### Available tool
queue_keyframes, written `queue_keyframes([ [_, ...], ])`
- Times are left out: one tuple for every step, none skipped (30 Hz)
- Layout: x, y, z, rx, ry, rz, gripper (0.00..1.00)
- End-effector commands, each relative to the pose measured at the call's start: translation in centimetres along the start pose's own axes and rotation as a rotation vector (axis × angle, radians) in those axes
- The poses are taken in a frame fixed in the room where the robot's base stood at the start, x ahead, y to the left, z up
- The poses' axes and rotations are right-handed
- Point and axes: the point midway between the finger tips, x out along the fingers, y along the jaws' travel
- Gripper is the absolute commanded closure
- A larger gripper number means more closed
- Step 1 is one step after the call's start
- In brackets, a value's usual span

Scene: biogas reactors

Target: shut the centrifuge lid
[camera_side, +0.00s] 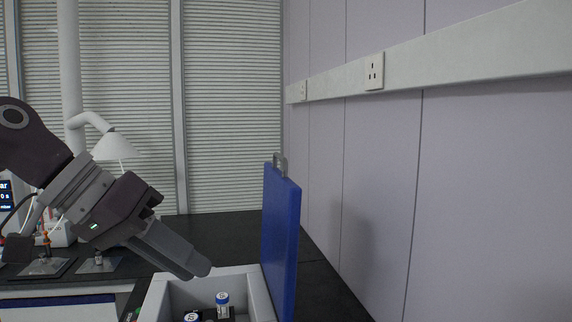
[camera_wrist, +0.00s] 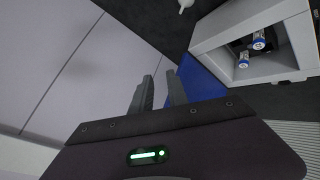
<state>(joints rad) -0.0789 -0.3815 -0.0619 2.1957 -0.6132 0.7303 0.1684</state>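The centrifuge is a light grey open box (camera_side: 254,283) at the bottom of the side view; it also shows in the wrist view (camera_wrist: 225,22). Its blue lid (camera_side: 281,240) stands upright along the right side of the box, with a grey catch (camera_side: 281,164) on its top edge. The wrist view shows part of the lid (camera_wrist: 203,84) beyond my fingers. My gripper (camera_side: 198,268) tilts down above the box's left part, left of the lid and apparently apart from it. In the wrist view its fingers (camera_wrist: 161,86) stand apart with nothing between them.
Blue-capped tubes (camera_side: 222,303) sit inside the box, and also show in the wrist view (camera_wrist: 258,42). A pale wall (camera_side: 370,200) rises close behind the lid on the right. The dark bench (camera_side: 225,235) behind the box is clear. A white lamp (camera_side: 114,146) stands at left.

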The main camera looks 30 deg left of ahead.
Motion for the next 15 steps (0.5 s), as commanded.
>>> queue_keyframes([
  [1.7, 2.0, -6.0, -0.116, 0.054, 0.099, 0.8],
  [2.5, 2.9, -9.7, -0.193, 0.097, 0.162, 0.8],
  [3.5, 3.3, -14.5, -0.298, 0.156, 0.235, 0.8],
  [4.2, 3.2, -17.8, -0.376, 0.198, 0.282, 0.8],
  [4.9, 2.6, -20.9, -0.453, 0.238, 0.321, 0.8],
  [5.8, 1.6, -24.1, -0.544, 0.283, 0.362, 0.8],
  [6.3, 0.8, -26.1, -0.602, 0.312, 0.385, 0.8],
  [6.7, 0.0, -27.6, -0.65, 0.334, 0.402, 0.8],
  [7.2, -0.9, -29.0, -0.7, 0.357, 0.418, 0.8],
  [7.5, -1.5, -29.8, -0.732, 0.37, 0.427, 0.8],
  [7.7, -2.0, -30.4, -0.755, 0.381, 0.434, 0.8],
  [7.9, -2.4, -30.9, -0.776, 0.389, 0.441, 0.8],
  [8.1, -2.6, -31.2, -0.786, 0.393, 0.444, 0.8],
  [8.3, -2.7, -31.5, -0.793, 0.395, 0.446, 0.8],
  [8.8, -2.6, -31.8, -0.798, 0.396, 0.447, 0.8],
])
